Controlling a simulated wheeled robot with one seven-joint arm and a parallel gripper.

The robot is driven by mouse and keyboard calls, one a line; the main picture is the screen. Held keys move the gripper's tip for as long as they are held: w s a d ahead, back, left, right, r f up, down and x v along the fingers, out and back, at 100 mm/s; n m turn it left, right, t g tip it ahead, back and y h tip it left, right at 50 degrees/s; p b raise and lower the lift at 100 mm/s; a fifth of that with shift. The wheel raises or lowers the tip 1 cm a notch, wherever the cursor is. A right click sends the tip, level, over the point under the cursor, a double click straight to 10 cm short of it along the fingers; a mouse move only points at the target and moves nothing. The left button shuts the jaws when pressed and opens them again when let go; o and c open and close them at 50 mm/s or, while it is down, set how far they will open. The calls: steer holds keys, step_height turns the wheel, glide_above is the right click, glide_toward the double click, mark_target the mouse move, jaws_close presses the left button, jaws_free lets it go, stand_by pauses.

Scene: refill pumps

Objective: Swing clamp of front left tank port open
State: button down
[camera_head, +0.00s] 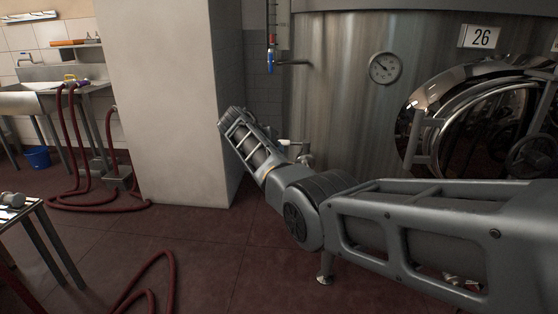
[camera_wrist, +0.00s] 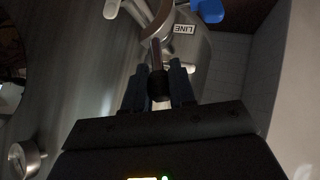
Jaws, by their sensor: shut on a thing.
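In the wrist view my gripper (camera_wrist: 160,86) is shut on a dark, rounded end piece of the clamp. A thin bar runs up from between the fingers to the curved metal clamp (camera_wrist: 163,18) at the top edge. The clamp is cut off by the frame, so I cannot tell how far it is swung. In the head view the large steel tank (camera_head: 335,110) stands behind my arm. A small metal fitting (camera_head: 304,157) shows low on the tank beside my arm. My gripper is hidden there.
A blue handle (camera_wrist: 207,10) and a LINE label (camera_wrist: 185,29) are close to the clamp. A white pillar (camera_head: 165,100) stands left of my arm. Red hoses (camera_head: 150,285) lie on the floor by a table (camera_head: 38,215).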

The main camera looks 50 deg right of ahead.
steer(key=shift+w+a+f+n+g+h+b, duration=0.15)
steer(key=shift+w+a+f+g+b, duration=0.1)
steer(key=shift+f+b, duration=0.2)
steer(key=shift+w+a+f+n+g+h+b, duration=0.1)
steer(key=shift+a+f+n+g+h+b, duration=0.1)
steer(key=shift+f+b, duration=0.2)
steer(key=c, duration=1.4)
jaws_free()
steer(key=o, duration=0.4)
steer(key=shift+r, duration=0.25)
steer(key=shift+w, duration=0.1)
steer(key=shift+r, duration=0.1)
steer(key=shift+a+r, duration=0.3)
steer(key=shift+a, duration=0.1)
steer(key=v, duration=0.6)
steer(key=shift+a+r+p, duration=0.15)
steer(key=shift+a+p, duration=0.1)
steer(key=shift+p, duration=0.15)
